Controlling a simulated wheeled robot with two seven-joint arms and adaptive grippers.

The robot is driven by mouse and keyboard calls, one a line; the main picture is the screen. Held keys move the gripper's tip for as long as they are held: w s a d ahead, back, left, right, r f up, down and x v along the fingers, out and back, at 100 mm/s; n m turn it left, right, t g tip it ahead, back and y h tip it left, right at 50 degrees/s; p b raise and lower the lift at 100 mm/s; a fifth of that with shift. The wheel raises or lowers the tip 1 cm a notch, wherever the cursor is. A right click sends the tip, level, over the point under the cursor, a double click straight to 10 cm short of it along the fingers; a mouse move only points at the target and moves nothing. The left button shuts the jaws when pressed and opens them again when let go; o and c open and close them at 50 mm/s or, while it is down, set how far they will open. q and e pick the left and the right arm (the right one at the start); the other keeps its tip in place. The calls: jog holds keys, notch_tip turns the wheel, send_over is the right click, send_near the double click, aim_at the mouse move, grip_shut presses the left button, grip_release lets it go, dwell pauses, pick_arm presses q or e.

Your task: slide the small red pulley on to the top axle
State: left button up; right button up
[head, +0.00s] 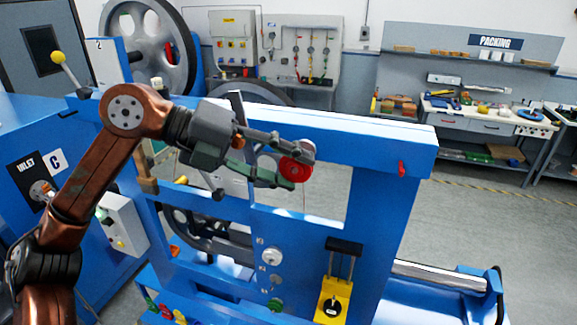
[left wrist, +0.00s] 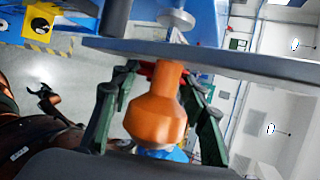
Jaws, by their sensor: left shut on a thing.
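My left gripper (head: 302,169) reaches in from the left in the head view, in front of the blue frame's upper opening. Its fingers are shut on the small red pulley (head: 295,174), which shows between the fingertips. In the left wrist view, only a sliver of red (left wrist: 148,68) shows between the green fingers, behind an orange knob-shaped part (left wrist: 156,118) near the palm. A grey disc or bar edge (left wrist: 215,60) crosses beyond the fingertips. I cannot make out the top axle for certain; the gripper may cover it.
The blue frame (head: 385,150) stands around the gripper, with a top beam above. White (head: 271,257) and green (head: 276,304) round parts sit on its lower panel. A yellow block (head: 333,302) is at lower right. A large grey wheel (head: 117,50) stands behind left.

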pick_arm(q)
jog(key=shift+s, duration=0.1)
jog(key=shift+s+a+b, duration=0.3)
jog(key=shift+s+b, duration=0.05)
jog(key=shift+s, duration=0.5)
jog(key=shift+s+a+b, duration=0.3)
jog(key=shift+s+b, duration=0.05)
jog(key=shift+s, duration=0.5)
